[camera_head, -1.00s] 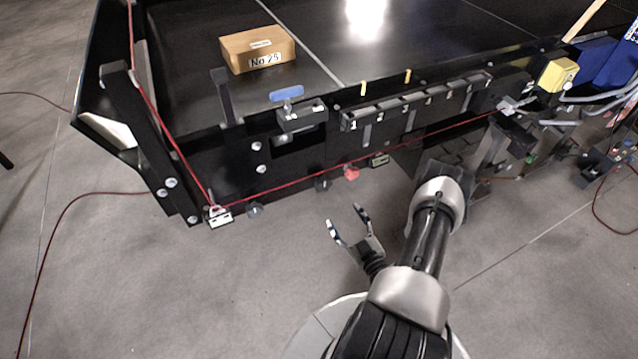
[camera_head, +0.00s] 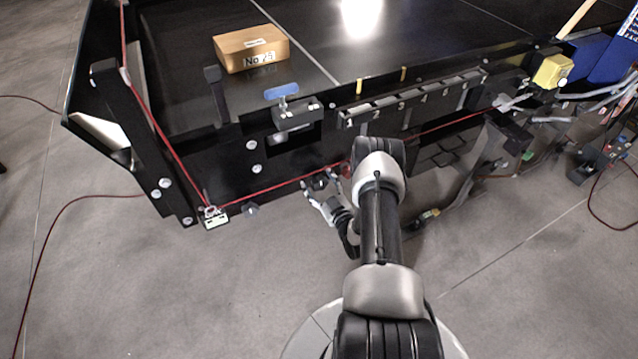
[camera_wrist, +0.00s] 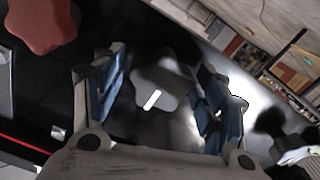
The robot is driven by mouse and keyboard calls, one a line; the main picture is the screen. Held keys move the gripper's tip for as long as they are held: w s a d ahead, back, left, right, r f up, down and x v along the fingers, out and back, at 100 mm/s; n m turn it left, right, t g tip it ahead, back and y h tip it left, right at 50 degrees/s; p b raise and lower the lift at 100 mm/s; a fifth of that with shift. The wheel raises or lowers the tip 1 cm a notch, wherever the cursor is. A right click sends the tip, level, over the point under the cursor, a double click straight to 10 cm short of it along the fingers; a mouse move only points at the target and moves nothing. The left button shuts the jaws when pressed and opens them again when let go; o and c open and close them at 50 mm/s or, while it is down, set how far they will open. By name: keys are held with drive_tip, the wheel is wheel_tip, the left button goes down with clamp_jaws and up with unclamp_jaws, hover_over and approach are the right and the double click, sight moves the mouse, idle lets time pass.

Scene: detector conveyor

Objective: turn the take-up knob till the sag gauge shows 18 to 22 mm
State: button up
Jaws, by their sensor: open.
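A dark grey lobed knob (camera_wrist: 150,72) with a white mark shows between my finger pads in the wrist view. In the head view this dark knob (camera_head: 320,184) is small, on the front of the conveyor frame. My gripper (camera_head: 321,179) is open, with a finger on either side of the knob; I cannot tell whether they touch it. A red lobed knob (camera_wrist: 40,22) is at the upper left of the wrist view and beside my arm in the head view (camera_head: 346,169). I cannot tell which knob is the take-up knob. No sag gauge reading is legible.
A red cord (camera_head: 275,188) runs along the frame just above the knobs. Numbered slots (camera_head: 410,100) line the frame.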

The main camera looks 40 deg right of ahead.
drive_tip(key=shift+c, duration=0.6)
drive_tip(key=c, duration=1)
drive_tip(key=shift+o, duration=0.2)
